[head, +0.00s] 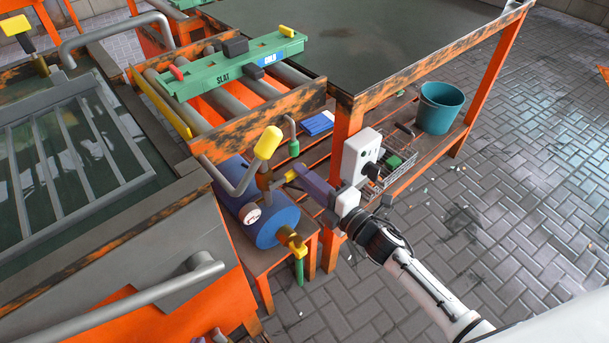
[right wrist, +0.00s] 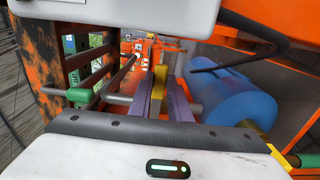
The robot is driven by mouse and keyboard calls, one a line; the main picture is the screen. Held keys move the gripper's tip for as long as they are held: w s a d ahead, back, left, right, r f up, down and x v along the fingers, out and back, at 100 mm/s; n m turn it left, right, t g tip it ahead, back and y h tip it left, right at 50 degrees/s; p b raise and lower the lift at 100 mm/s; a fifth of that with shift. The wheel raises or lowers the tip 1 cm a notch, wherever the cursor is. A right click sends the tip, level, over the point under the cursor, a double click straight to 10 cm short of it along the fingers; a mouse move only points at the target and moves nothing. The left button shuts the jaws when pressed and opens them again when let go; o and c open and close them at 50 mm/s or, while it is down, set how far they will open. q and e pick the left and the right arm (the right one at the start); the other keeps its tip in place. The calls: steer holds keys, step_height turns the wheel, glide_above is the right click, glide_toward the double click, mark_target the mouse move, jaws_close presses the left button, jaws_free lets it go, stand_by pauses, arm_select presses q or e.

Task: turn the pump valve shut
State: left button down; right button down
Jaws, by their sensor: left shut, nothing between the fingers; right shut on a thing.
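The blue pump (head: 272,217) stands on a small orange stand, with a round white gauge (head: 250,213) on its side. It also shows in the right wrist view (right wrist: 230,90) as a blue cylinder on the right. The valve's yellow lever (head: 289,176) sticks out above the pump. My right gripper (head: 302,172) reaches in from the right and is shut on the lever's end. In the right wrist view the yellow lever (right wrist: 160,76) lies between the purple fingers, which hide part of it. I do not see my left gripper.
A grey pipe handle with a yellow grip (head: 267,143) rises close to the valve. The orange table (head: 345,130) stands behind my right gripper, with a wire basket (head: 405,150) and teal bucket (head: 438,108) on its lower shelf. Paved floor (head: 450,220) is open at right.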

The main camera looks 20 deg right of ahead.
steer(key=shift+f, duration=0.1)
stand_by(0.3)
steer(key=c, duration=1.6)
jaws_free()
steer(key=shift+c, duration=0.2)
steer(key=shift+s, duration=0.15)
arm_select(q)
steer(key=shift+s+a+r+p, duration=0.1)
steer(key=shift+s+r+p, duration=0.05)
steer(key=shift+p, duration=0.4)
arm_select(e)
steer(key=v, duration=1)
arm_select(q)
steer(key=shift+r, duration=0.15)
arm_select(e)
steer(key=shift+d, duration=0.1)
